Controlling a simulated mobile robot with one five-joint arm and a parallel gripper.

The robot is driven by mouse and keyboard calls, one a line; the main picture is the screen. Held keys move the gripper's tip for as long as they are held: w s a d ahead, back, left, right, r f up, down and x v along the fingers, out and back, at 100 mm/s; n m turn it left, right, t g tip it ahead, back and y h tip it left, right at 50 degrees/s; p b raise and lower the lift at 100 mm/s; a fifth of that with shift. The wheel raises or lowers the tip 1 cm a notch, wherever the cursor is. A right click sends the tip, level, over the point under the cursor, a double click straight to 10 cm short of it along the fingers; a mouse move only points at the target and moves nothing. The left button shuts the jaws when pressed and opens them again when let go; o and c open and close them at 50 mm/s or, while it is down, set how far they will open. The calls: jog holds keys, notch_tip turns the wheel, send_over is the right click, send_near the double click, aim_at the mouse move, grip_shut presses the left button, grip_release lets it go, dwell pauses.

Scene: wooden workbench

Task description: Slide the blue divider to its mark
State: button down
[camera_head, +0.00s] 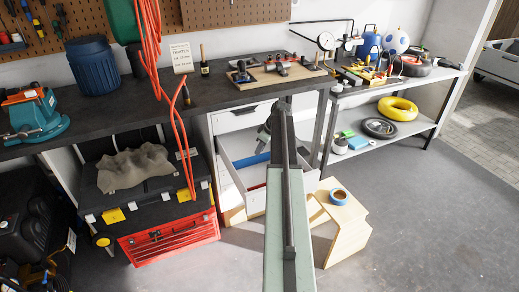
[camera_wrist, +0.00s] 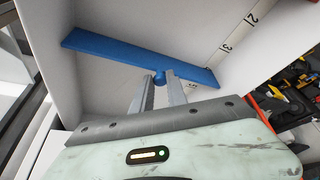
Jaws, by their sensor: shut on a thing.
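My gripper (camera_wrist: 160,82) is shut on the divider's knob (camera_wrist: 160,76). In the head view, part of the blue divider (camera_head: 251,160) shows inside the drawer, left of my arm. A white strip with black numbered marks (camera_wrist: 228,45) runs along the drawer's right side in the wrist view. The divider's right end is near this strip. I cannot tell which mark is the one named.
The open drawer's front (camera_head: 308,188) stands out under the dark workbench (camera_head: 215,92). A red toolbox (camera_head: 170,238) stands at left. The grey floor at right is clear.

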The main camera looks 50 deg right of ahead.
jog(key=s, duration=0.1)
jog(key=s+a, duration=0.1)
jog(key=s, duration=0.1)
jog(key=s+a, duration=0.1)
jog(key=s, duration=0.1)
jog(key=shift+s+a, duration=0.1)
jog(key=shift+s, duration=0.05)
jog(key=c, duration=1.3)
grip_release()
jog(key=p+v, duration=0.7)
jog(key=shift+r, duration=0.35)
